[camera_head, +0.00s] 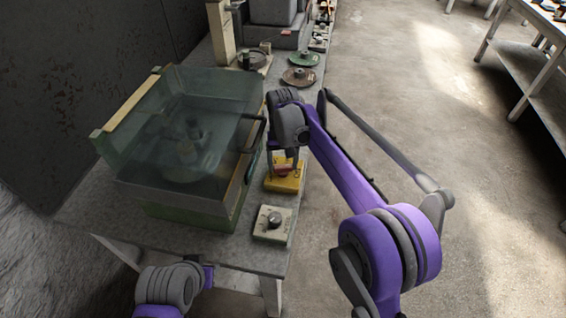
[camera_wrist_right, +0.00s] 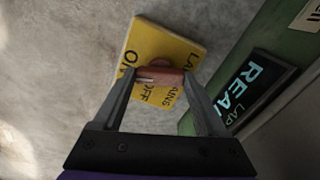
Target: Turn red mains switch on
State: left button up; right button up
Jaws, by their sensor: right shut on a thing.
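The red mains switch (camera_head: 283,170) sits on a yellow box (camera_head: 287,184) near the right edge of the bench, beside the glass-lidded machine. In the right wrist view the red handle (camera_wrist_right: 160,76) lies between the two fingertips of my right gripper (camera_wrist_right: 159,80), which is shut on it. The yellow plate (camera_wrist_right: 145,40) there carries dark lettering, with "OFF" readable below the handle and "ON" partly readable to its left. The fingers hide part of the lettering. My right gripper (camera_head: 284,162) reaches down from above in the head view.
The machine with the clear lid (camera_head: 190,130) stands just left of the switch. A white box with a dark knob (camera_head: 273,222) is in front of it. Round discs (camera_head: 298,76) lie farther back. A lit "READ" display (camera_wrist_right: 243,85) is on the green machine side.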

jog(key=shift+m, duration=1.7)
jog(key=o, duration=1.3)
